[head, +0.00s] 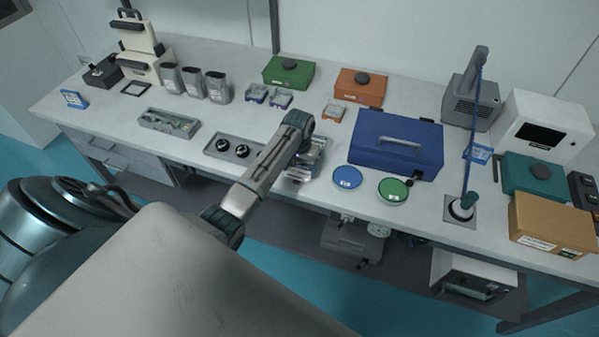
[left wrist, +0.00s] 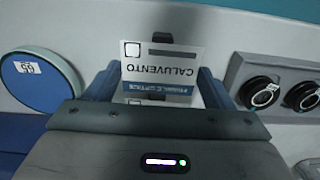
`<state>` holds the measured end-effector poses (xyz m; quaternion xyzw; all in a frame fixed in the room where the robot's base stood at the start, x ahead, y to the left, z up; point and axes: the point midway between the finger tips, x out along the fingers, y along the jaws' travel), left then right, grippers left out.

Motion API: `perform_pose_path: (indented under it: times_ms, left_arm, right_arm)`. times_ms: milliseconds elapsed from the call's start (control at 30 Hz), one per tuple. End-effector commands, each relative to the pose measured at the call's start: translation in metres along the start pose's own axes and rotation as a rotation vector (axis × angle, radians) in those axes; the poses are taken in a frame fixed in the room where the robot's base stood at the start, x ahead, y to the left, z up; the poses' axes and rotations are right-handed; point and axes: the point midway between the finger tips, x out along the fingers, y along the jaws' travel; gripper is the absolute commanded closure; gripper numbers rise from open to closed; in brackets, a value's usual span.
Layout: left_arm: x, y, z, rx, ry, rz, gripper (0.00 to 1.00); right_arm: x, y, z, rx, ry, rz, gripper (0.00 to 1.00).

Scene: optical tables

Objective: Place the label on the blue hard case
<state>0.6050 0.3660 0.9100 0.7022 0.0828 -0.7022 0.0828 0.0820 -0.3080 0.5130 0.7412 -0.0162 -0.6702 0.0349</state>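The blue hard case (head: 372,152) lies shut on the bench, its grey handle on top, right of my left gripper (head: 303,168). In the left wrist view, a white label with a blue band and the word CALUVENTO (left wrist: 162,68) shows between the two blue fingers of my left gripper (left wrist: 160,88). The fingers stand wide apart, at the label's side edges; I cannot tell whether they touch it. A small dark clip-like part lies across the label's edge. In the head view my wrist hides most of this spot. My right gripper is not in view.
A blue disc (head: 347,177) and a green disc (head: 393,190) lie near the bench's front edge, before the case. A grey holder with two black round parts (head: 221,141) lies left of my gripper. Green (head: 288,72) and orange (head: 360,87) boxes stand behind.

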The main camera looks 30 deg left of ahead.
Motion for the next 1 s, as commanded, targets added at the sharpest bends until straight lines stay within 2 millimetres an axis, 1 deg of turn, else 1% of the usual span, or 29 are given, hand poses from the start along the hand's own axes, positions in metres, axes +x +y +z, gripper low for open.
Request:
perform_pose_path:
  times_ms: [33, 67, 100, 233, 267, 433, 567, 600, 767, 833, 1000]
  left_arm:
    - [0.000, 0.000, 0.000, 0.000, 0.000, 0.000, 0.37]
    - [0.000, 0.000, 0.000, 0.000, 0.000, 0.000, 0.43]
    - [0.000, 0.000, 0.000, 0.000, 0.000, 0.000, 0.46]
    - [0.000, 0.000, 0.000, 0.000, 0.000, 0.000, 0.46]
    - [0.000, 0.000, 0.000, 0.000, 0.000, 0.000, 0.49]
    - [-0.001, 0.000, 0.000, 0.000, 0.000, 0.000, 0.49]
    - [-0.005, 0.000, 0.000, 0.000, 0.001, 0.000, 0.49]
    - [-0.006, 0.000, -0.001, 0.000, 0.002, 0.000, 0.49]
    - [-0.023, 0.000, -0.001, 0.001, 0.006, 0.000, 0.49]
    - [-0.036, 0.000, -0.002, 0.001, 0.008, 0.000, 0.49]
    - [-0.038, 0.011, 0.034, 0.003, 0.000, 0.001, 0.49]
  right_arm:
    - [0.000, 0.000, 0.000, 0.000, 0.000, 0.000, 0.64]
    - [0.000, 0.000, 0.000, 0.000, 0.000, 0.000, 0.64]
    - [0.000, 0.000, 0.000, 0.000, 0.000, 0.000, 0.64]
    - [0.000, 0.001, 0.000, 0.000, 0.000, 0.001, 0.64]
    - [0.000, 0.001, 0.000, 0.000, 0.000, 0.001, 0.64]
    - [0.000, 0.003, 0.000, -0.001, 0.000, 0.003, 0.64]
    - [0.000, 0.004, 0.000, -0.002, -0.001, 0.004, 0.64]
    - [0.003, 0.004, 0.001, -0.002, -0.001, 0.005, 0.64]
    - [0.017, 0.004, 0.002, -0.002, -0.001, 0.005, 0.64]
    - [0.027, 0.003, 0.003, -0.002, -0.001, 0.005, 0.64]
    - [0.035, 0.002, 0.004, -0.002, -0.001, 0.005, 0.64]
